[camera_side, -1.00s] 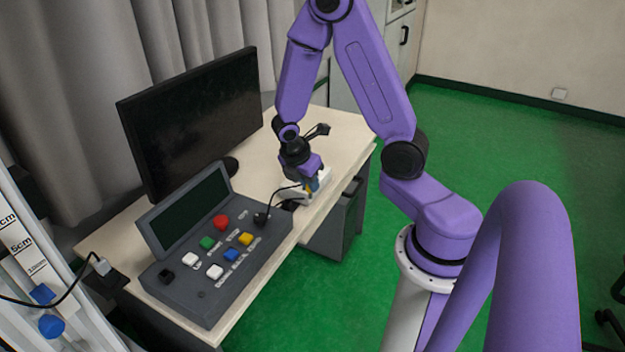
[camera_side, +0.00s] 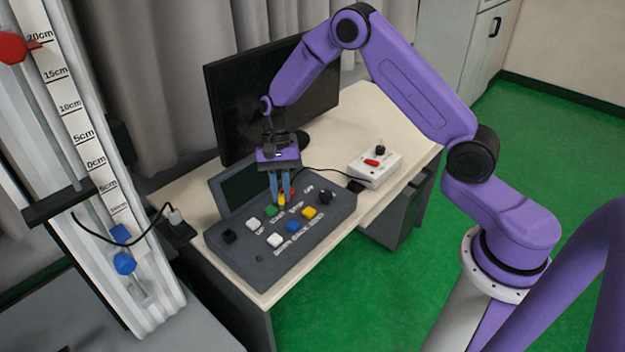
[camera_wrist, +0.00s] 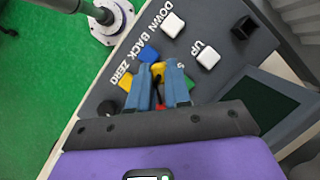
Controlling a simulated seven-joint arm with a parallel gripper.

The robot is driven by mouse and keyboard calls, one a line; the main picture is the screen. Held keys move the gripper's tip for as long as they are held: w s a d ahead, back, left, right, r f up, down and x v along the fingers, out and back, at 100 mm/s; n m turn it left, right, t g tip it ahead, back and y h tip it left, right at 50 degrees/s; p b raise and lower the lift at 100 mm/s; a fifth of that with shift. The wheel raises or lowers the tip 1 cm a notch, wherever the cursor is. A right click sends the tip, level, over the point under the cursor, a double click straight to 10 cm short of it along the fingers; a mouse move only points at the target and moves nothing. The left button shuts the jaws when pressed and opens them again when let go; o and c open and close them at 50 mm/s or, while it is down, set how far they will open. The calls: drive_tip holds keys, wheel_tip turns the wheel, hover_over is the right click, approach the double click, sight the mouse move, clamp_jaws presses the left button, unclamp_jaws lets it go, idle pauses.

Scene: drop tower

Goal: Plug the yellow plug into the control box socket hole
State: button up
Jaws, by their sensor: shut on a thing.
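My gripper (camera_side: 280,198) has two blue fingers and points down over the grey control box (camera_side: 322,228). It is shut on the small yellow plug (camera_side: 282,199), whose tip shows between the fingertips. In the wrist view the yellow plug (camera_wrist: 158,69) also shows between the fingers. The plug is above the button area, near the green and red buttons; any gap to the panel is hard to judge. A black square socket (camera_side: 229,236), which looks like the socket hole, is at the box's left corner, left of the plug. It also shows in the wrist view (camera_wrist: 243,27).
Several coloured buttons and a black knob (camera_side: 326,196) rise from the panel. A dark screen (camera_side: 243,187) and a monitor (camera_side: 225,100) stand behind. A white box (camera_side: 375,168) is to the right on the desk. The ruled drop tower (camera_side: 90,150) stands at the left.

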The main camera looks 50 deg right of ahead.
drive_tip(key=shift+w+a+f+m+t+y, duration=0.2)
drive_tip(key=shift+w+a+m+t, duration=0.55)
drive_tip(key=shift+a+m, duration=1.15)
drive_tip(key=shift+w+a+f+m+t+y, duration=0.15)
drive_tip(key=shift+w+a+m+t+y, duration=0.2)
drive_tip(key=shift+w+a+m, duration=1.45)
drive_tip(key=shift+w+a+f+m+t+y, duration=0.2)
drive_tip(key=shift+a+m+t, duration=0.7)
drive_tip(key=shift+a, duration=1.7)
drive_tip(key=shift+f+m+g, duration=0.3)
drive_tip(key=shift+f, duration=0.35)
drive_tip(key=shift+f, duration=0.95)
drive_tip(key=shift+f, duration=0.2)
drive_tip(key=o, duration=0.9)
drive_tip(key=shift+c, duration=0.2)
drive_tip(key=v, duration=1.7)
drive_tip(key=shift+w, duration=0.15)
drive_tip(key=shift+d+r, duration=0.1)
drive_tip(key=shift+r, duration=0.05)
